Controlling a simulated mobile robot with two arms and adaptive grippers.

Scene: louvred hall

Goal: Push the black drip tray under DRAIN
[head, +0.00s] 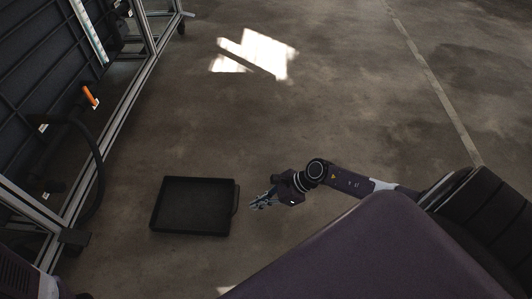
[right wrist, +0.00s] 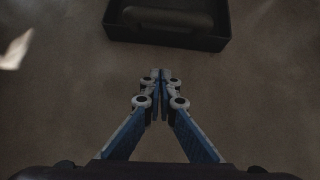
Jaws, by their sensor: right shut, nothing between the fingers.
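The black drip tray (head: 194,207) lies flat on the concrete floor, left of my right gripper in the head view. It has low walls and a handle on its right side. My right gripper (head: 254,204) is shut and empty, a short gap to the right of the tray's handle side. In the right wrist view the closed fingers (right wrist: 160,75) point toward the tray (right wrist: 168,38), with bare floor between. A black hose hangs in a loop from the frame on the left. I cannot read a DRAIN label. My left gripper does not show.
A metal-framed rack (head: 125,95) with dark panels stands along the left, with an orange-handled part (head: 89,96) and small white tags on it. Open floor lies behind the tray, with bright sunlight patches (head: 254,56). A pale line runs along the floor at right.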

